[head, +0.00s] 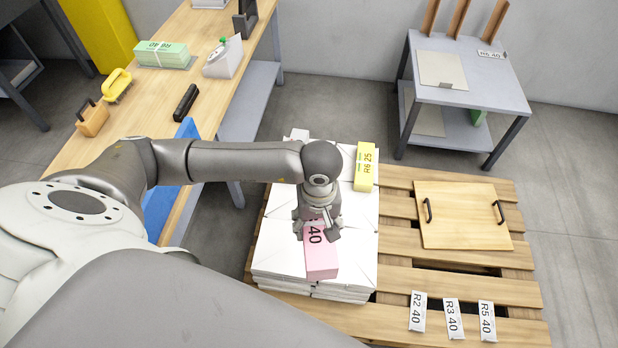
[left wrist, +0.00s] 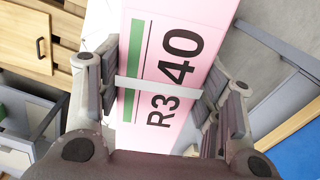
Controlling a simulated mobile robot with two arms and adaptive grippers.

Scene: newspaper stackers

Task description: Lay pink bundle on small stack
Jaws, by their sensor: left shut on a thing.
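The pink bundle (head: 320,262) is over the white paper stack (head: 275,245) on the pallet. My left gripper (head: 318,228) is shut on it from above. In the left wrist view the pink bundle (left wrist: 165,70) fills the space between the two fingers (left wrist: 160,95). It shows a white strap, a green stripe and the label "R3 40". I cannot tell whether the bundle touches the stack top. A yellow bundle (head: 365,168) marked "R6 25" lies on the same stack at the back right. My right gripper is not in view.
The pallet (head: 400,295) also bears a wooden board with two black handles (head: 465,215) and white labels (head: 452,318). A wooden workbench (head: 150,105) at left holds a green bundle (head: 162,54). A grey side table (head: 468,70) stands at the back right.

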